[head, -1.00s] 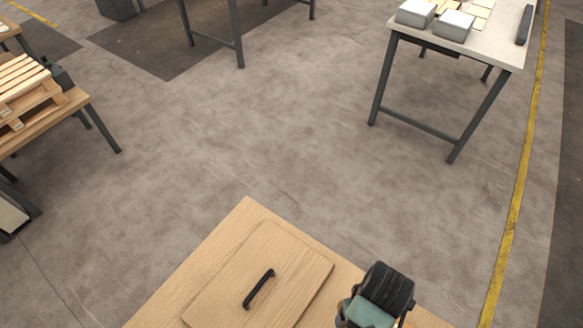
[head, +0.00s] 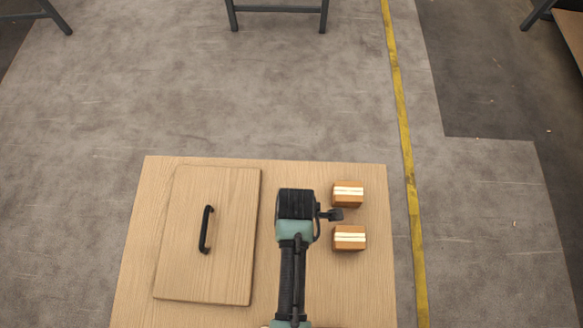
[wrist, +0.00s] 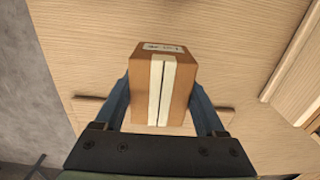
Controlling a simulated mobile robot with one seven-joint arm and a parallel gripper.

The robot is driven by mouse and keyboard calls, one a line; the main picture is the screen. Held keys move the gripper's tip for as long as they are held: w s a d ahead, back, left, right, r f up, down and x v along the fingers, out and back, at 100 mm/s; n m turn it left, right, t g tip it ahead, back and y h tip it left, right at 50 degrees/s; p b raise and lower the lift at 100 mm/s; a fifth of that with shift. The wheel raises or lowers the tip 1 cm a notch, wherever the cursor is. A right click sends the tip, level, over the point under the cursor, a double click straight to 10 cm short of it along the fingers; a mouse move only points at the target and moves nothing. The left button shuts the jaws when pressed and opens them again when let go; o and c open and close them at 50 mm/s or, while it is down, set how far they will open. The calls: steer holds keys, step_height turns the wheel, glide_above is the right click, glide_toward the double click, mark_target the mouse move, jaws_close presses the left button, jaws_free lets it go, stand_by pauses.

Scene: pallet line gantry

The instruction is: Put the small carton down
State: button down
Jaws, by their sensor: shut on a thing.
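My gripper (wrist: 160,92) is shut on a small brown carton (wrist: 143,85) with pale tape stripes and a printed label, one finger on each side. In the head view the end of my arm (head: 297,205) is over the wooden table (head: 272,175), between the board and two cartons; it hides the held carton and my fingertips. The wrist view shows wood grain behind the carton. I cannot tell whether the carton touches the table.
Two similar striped cartons, a far one (head: 348,193) and a near one (head: 349,238), stand on the table's right side. A wooden board (head: 230,235) with a black handle (head: 206,229) lies on the left. Bare tabletop shows between. A yellow floor line (head: 404,130) runs to the right.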

steer(key=shift+w+f+b, duration=0.1)
steer(key=shift+f+b, duration=0.25)
steer(key=shift+f, duration=2.55)
steer(key=shift+f, duration=0.15)
jaws_free()
